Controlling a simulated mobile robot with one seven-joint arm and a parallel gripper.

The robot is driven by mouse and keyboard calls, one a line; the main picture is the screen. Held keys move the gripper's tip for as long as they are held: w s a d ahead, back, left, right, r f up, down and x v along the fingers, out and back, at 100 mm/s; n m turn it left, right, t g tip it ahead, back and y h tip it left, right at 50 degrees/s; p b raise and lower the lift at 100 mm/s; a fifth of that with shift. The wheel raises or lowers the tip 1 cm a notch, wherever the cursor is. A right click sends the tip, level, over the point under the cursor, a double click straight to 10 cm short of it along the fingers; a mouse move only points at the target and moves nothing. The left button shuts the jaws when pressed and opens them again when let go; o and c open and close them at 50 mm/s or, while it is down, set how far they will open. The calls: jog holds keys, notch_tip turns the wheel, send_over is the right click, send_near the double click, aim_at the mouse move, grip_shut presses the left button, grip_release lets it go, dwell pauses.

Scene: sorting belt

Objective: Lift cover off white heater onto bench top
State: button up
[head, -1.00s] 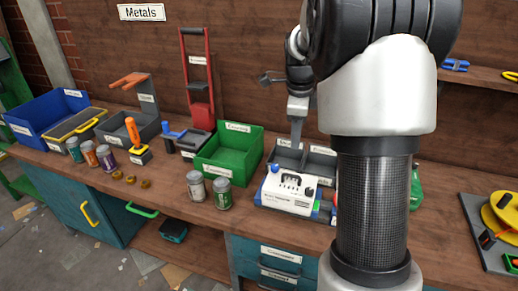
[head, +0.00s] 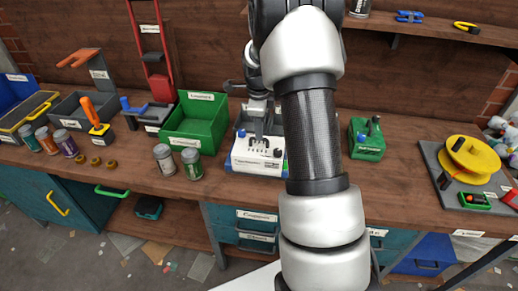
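The white heater (head: 250,163) is a low white box with dark slots in its top, lettering on its front and blue edges. It sits on the wooden bench top (head: 405,170), left of my arm. I cannot tell its cover apart from its body. My gripper (head: 260,131) points down at the heater's back edge in the picture. Its fingertips are small and partly lost against the heater and the grey bin, so I cannot tell whether they touch or hold anything.
A grey bin (head: 242,117) is behind the heater, and a green crate (head: 197,122) and two cans (head: 165,160) are to its left. Right of my arm stand a green box (head: 366,145) and a yellow reel (head: 468,158). Bare bench lies between these two.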

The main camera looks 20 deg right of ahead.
send_over(259, 147)
jog(key=f, duration=0.4)
jog(key=shift+s+f, duration=0.1)
jog(key=shift+s, duration=0.1)
grip_shut()
